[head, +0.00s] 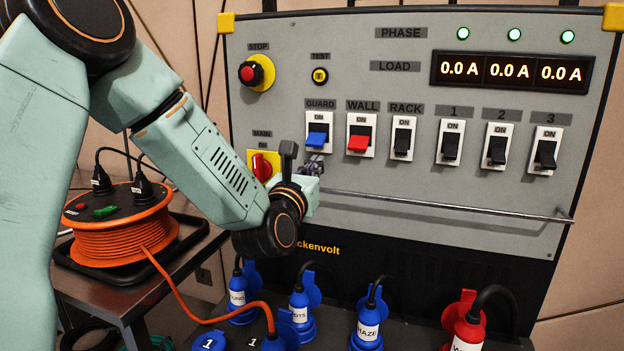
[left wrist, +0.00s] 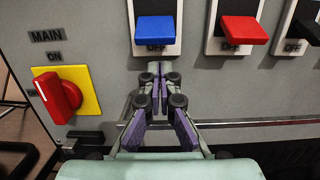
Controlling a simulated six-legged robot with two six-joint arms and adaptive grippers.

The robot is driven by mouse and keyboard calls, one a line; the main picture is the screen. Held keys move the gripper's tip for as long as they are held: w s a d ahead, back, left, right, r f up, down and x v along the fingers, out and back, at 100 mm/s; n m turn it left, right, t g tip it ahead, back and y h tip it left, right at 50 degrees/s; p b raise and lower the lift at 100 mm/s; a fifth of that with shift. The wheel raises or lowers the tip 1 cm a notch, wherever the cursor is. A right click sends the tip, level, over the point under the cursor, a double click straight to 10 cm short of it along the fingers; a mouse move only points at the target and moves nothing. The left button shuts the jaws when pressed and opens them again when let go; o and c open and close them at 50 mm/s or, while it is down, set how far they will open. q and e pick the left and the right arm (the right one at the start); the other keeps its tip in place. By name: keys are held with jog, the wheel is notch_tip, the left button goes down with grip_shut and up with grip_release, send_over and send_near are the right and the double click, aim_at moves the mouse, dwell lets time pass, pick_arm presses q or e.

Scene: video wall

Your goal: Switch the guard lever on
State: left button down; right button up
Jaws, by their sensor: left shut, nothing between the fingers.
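The guard lever (head: 317,137) is a blue lever on a white plate under the GUARD label. Its blue handle sticks out at the lower part of the plate, below the ON mark. In the left wrist view the blue lever (left wrist: 155,31) is at the top middle, with OFF lettering under it. My left gripper (head: 315,163) is in front of the panel, just below the guard lever. In the left wrist view the gripper (left wrist: 157,72) has its fingertips together, empty, below the lever and apart from it in the picture. My right gripper is not in view.
The red WALL lever (head: 358,142) is just right of the guard lever, then the black RACK lever (head: 402,142). The red main knob (left wrist: 60,94) is left of my gripper. A metal rail (head: 450,207) crosses below the levers. Plugs and an orange cable reel (head: 120,228) are lower.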

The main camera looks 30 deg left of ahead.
pick_arm(q)
jog(key=shift+s+d+r, duration=0.1)
jog(key=shift+s+r, duration=0.65)
jog(key=shift+r, duration=0.2)
jog(key=shift+w+f, duration=0.1)
jog(key=shift+w, duration=0.15)
jog(key=shift+s, duration=0.15)
